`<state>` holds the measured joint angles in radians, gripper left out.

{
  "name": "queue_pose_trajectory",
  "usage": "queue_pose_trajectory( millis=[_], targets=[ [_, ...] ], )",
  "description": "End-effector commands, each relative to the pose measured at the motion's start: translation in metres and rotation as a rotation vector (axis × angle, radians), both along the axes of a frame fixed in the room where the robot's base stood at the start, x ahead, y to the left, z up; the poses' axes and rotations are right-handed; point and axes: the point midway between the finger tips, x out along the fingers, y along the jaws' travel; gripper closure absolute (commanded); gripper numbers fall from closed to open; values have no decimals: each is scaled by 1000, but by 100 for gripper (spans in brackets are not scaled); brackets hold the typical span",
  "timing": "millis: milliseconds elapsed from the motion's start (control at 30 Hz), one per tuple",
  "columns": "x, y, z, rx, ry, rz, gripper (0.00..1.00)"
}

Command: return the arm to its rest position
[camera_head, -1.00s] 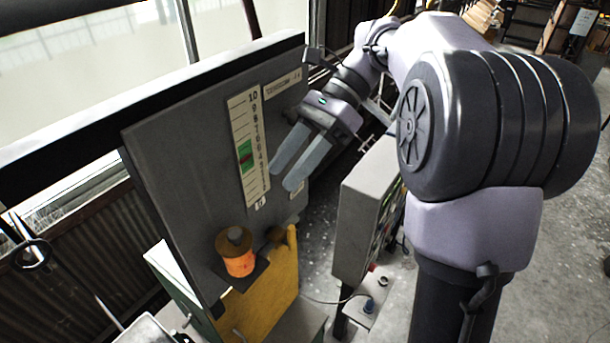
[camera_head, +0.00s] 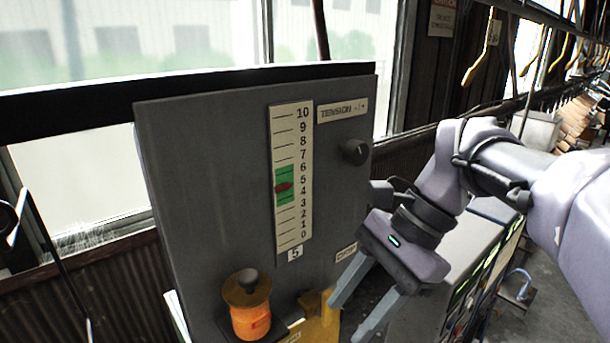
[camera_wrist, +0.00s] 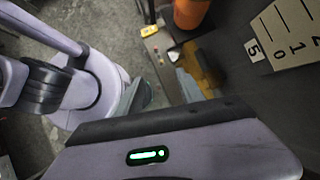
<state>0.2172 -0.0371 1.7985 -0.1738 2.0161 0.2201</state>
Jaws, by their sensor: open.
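My gripper (camera_head: 362,312) is open and empty in the head view, its two grey fingers pointing down and left. It is in front of the lower right part of a grey tension panel (camera_head: 215,190), below a black knob (camera_head: 355,151). I cannot tell whether the fingers touch anything. My arm reaches in from the right. In the wrist view the gripper's housing fills the bottom and the fingers are not clearly seen.
The panel carries a 0–10 scale (camera_head: 292,178) with a green band and a red pointer near 4–5. An orange spool (camera_head: 250,318) stands at its lower left. A grey control box (camera_head: 447,285) is close behind my gripper. Hangers (camera_head: 478,62) hang at the upper right.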

Motion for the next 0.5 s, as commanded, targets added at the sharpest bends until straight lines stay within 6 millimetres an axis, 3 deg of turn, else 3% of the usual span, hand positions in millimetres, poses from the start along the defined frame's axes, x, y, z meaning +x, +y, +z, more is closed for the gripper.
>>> queue_pose_trajectory(
  millis=[33,300,400,500],
  targets=[
    [-14,2,-72,-41,-77,55,55],
    [-61,-4,-294,-293,-541,369,55],
    [-70,-7,-360,-377,-690,464,55],
    [-75,-9,-402,-438,-799,529,55]
  ],
)
